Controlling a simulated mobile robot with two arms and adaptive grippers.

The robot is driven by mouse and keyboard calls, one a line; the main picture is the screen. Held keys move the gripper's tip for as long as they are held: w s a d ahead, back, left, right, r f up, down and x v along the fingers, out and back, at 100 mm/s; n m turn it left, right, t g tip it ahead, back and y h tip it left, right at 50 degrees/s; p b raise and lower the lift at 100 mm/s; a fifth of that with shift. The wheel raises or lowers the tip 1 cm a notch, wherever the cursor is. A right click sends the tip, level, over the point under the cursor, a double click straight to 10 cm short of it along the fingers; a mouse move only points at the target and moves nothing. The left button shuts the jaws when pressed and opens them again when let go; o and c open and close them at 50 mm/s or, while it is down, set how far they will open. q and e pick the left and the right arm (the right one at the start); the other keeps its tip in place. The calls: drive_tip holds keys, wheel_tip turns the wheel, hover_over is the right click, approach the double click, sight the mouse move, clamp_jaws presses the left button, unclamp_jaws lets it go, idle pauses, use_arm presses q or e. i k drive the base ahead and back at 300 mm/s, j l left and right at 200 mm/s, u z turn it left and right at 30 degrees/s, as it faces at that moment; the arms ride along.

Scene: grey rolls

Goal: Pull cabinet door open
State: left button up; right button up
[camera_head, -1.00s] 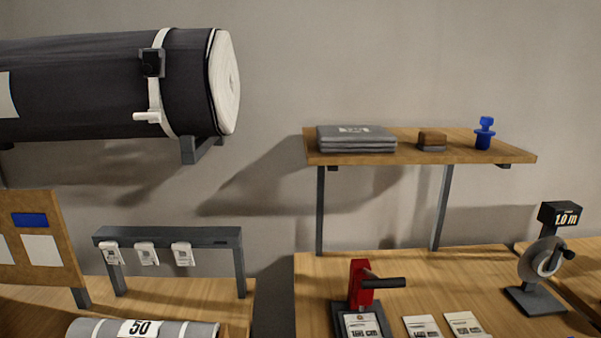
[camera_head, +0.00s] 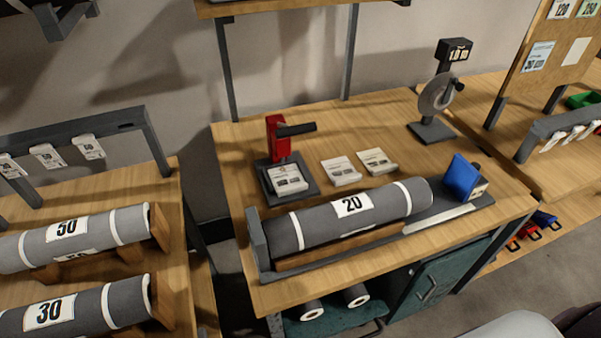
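A dark green cabinet door (camera_head: 437,279) sits under the right part of the middle wooden table in the head view. It carries a grey handle (camera_head: 428,290) and looks shut, though its lower part runs close to the bottom edge of the picture. Neither of my grippers shows in the head view, so their state cannot be seen.
The wooden table (camera_head: 232,168) bears a grey roll marked 20 (camera_head: 352,212), a red device (camera_head: 280,142) and a measuring wheel (camera_head: 438,92). Left of the cabinet, a green shelf (camera_head: 330,322) holds two small rolls. Grey floor (camera_head: 530,270) lies at the right front.

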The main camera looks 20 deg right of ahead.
sight(434, 278)
drive_tip(key=z, duration=1.95)
drive_tip(key=k+l, duration=0.05)
